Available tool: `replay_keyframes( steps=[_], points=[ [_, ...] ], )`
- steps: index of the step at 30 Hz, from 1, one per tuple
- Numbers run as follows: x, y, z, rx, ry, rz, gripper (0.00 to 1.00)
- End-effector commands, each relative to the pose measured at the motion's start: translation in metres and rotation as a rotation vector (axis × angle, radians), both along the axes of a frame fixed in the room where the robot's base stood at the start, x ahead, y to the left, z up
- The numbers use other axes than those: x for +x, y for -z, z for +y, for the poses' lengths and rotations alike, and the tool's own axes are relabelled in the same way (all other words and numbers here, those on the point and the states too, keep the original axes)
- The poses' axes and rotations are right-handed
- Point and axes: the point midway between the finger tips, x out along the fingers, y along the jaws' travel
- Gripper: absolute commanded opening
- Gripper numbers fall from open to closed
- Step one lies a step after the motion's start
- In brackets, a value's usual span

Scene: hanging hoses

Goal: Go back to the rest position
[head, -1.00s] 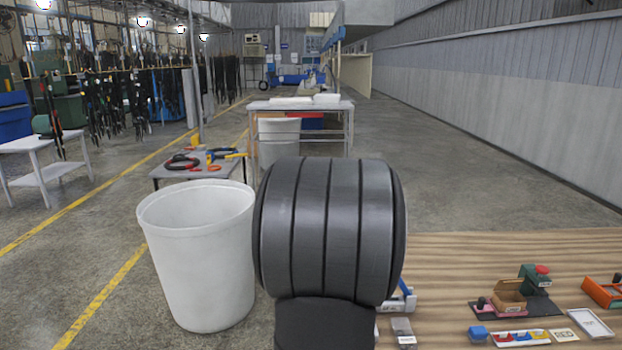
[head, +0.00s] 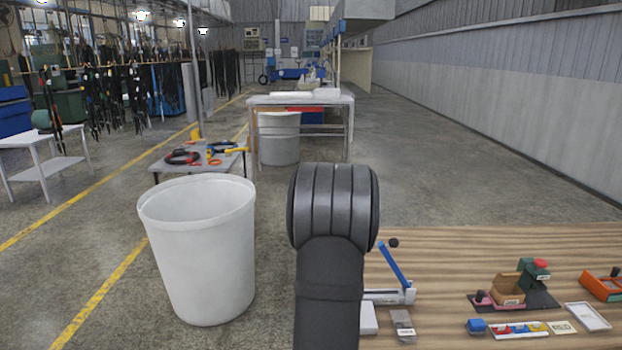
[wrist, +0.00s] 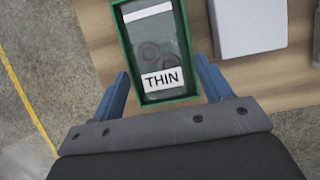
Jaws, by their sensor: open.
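Past the fingertips, on the wooden bench, is a green-edged tray (wrist: 192,60) with a label reading THIN. Dark ring shapes show faintly inside it. In the head view my dark arm stands upright in the middle and hides the gripper and that tray.
The wooden bench (head: 450,262) fills the lower right. A large white bin (head: 200,255) stands on the floor at left.

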Motion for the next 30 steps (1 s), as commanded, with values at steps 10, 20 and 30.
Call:
replay_keyframes(
  steps=[10, 20, 30],
  points=[
    [-0.012, -0.054, -0.014, 0.001, 0.007, 0.008, 0.72],
    [-0.045, -0.088, -0.060, 0.000, 0.007, 0.006, 0.72],
    [-0.070, -0.113, -0.093, 0.001, -0.034, 0.011, 0.72]
  ],
)
